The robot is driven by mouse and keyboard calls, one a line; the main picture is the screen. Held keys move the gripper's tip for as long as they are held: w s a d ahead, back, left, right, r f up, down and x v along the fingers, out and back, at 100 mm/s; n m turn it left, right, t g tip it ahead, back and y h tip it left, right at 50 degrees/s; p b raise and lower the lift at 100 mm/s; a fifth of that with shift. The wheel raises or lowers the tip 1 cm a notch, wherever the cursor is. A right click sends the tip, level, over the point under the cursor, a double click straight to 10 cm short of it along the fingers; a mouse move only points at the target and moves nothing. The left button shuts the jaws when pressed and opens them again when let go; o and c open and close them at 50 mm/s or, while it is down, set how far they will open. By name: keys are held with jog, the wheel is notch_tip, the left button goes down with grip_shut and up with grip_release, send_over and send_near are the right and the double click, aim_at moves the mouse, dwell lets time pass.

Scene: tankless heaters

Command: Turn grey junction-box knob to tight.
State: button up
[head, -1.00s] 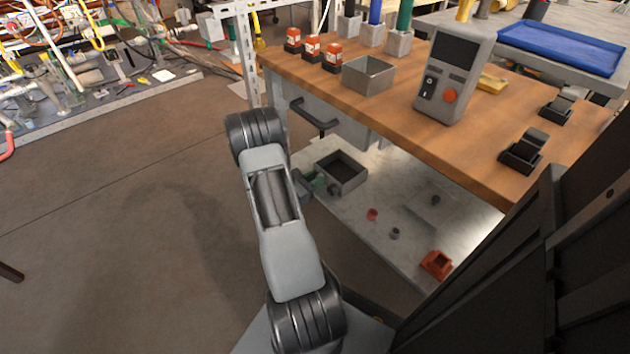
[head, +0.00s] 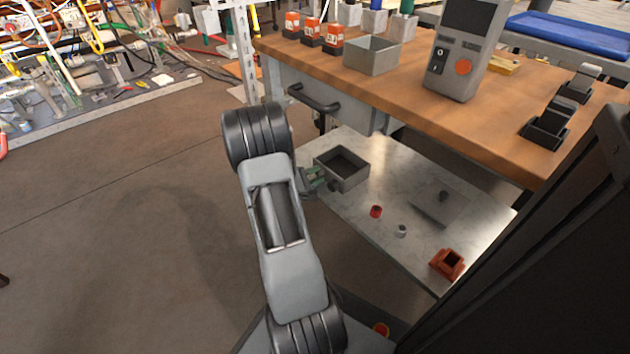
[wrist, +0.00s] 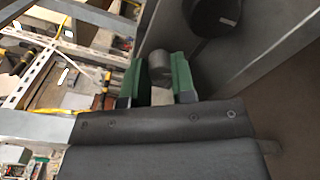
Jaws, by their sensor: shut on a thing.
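A grey open-topped box (head: 342,166) stands on the lower shelf of the workbench in the head view. My gripper (head: 315,180), with green finger pads, is low at the box's left front side, partly hidden by my arm. In the wrist view my gripper (wrist: 160,80) is shut on a short grey round knob (wrist: 159,68), one green pad on each side. I cannot tell the knob's turn angle, and no tight mark is readable. A dark round part (wrist: 210,18) shows beyond the knob in the wrist view.
The shelf (head: 370,245) also holds a small red piece (head: 376,211), a grey piece (head: 402,231), a flat plate with a knob (head: 438,203) and an orange-red block (head: 447,264). The wooden benchtop (head: 420,105) and a drawer handle (head: 315,100) are above. Floor at left is clear.

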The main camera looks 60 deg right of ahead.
jog(key=shift+m+b, duration=0.65)
jog(key=shift+m, duration=0.85)
jog(key=o, duration=0.9)
